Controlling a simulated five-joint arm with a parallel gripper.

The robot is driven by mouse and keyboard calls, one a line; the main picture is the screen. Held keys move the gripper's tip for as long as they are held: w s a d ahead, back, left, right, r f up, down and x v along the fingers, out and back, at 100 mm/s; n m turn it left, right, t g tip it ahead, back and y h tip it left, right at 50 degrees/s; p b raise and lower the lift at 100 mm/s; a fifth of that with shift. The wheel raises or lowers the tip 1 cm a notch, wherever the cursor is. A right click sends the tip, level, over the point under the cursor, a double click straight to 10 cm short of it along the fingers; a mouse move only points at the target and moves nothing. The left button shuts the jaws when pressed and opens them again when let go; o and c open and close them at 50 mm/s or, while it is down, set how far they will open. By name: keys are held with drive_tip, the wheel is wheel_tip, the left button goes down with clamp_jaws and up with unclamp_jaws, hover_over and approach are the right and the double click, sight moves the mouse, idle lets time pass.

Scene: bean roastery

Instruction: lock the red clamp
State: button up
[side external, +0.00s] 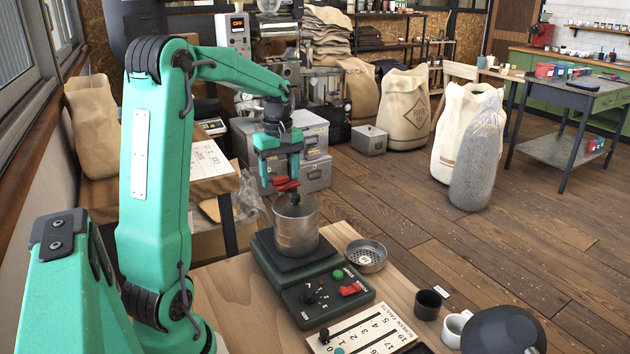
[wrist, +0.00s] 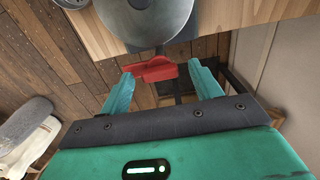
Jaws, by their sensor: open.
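The red clamp (side external: 285,185) shows at the rim of a metal canister (side external: 296,232) on a dark machine. In the wrist view the clamp (wrist: 154,69) is a red piece just beyond the edge of the canister's round top (wrist: 145,20). My gripper (side external: 280,178) points down at the clamp. Its two teal fingers are apart, and the wrist view shows the clamp between the fingertips (wrist: 160,74), with gaps on both sides. The clamp's exact latch position cannot be told.
The machine's panel (side external: 325,295) has a green button and a red switch. A perforated metal dish (side external: 366,256), a black cup (side external: 428,304), a white mug (side external: 455,329) and a numbered card (side external: 365,331) lie on the wooden table. Floor sacks stand farther back.

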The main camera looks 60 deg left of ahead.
drive_tip(key=shift+c, duration=0.4)
drive_tip(key=c, duration=0.9)
